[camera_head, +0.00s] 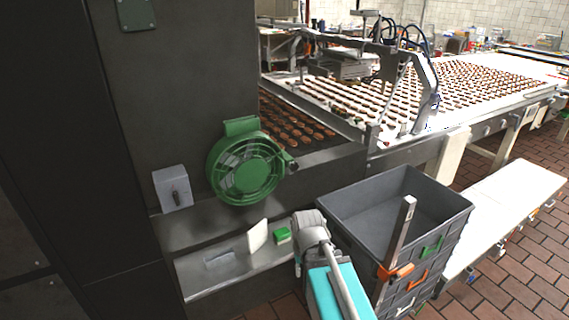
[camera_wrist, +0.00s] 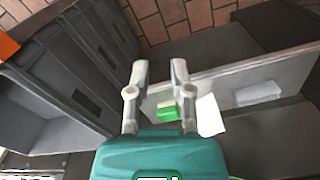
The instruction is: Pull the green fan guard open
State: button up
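The green fan guard (camera_head: 246,168) is a round ringed grille on the dark machine wall, left of the middle in the head view. A green bracket sits on top of it and a small knob shows at its right edge. It looks flush over the fan, but I cannot tell whether it is slightly ajar. The guard is not in the wrist view. My gripper (camera_wrist: 160,69) has two grey fingers apart with nothing between them. In the head view my arm is below and right of the guard, clear of it, and my fingertips cannot be made out.
A grey box (camera_head: 173,188) with a knob is mounted left of the guard. A green-and-white block (camera_head: 282,235) and a white card (camera_head: 257,236) are on the low metal ledge (camera_head: 215,280). Stacked grey crates (camera_head: 394,205) stand close right of my arm. A conveyor with biscuits lies behind.

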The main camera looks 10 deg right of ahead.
aim_at(283, 164)
jog(key=w+r+t+p, duration=0.2)
jog(key=w+r+p, duration=1)
jog(key=r+p, duration=0.2)
jog(key=w+r+n+t+p, duration=0.1)
jog(key=w+r+t+p, duration=0.1)
jog(key=w+r+p, duration=1)
notch_tip(283, 164, up, 5)
jog(key=p, duration=0.3)
jog(key=shift+w+t, duration=0.15)
jog(key=shift+t, duration=0.15)
jog(key=shift+a+f, duration=0.1)
jog(key=b+x, duration=0.8)
jog(key=x, duration=0.1)
jog(key=b+x, duration=0.4)
jog(key=shift+a+f+b, duration=0.25)
jog(key=shift+a+b, duration=0.05)
jog(key=shift+b, duration=0.05)
grip_shut()
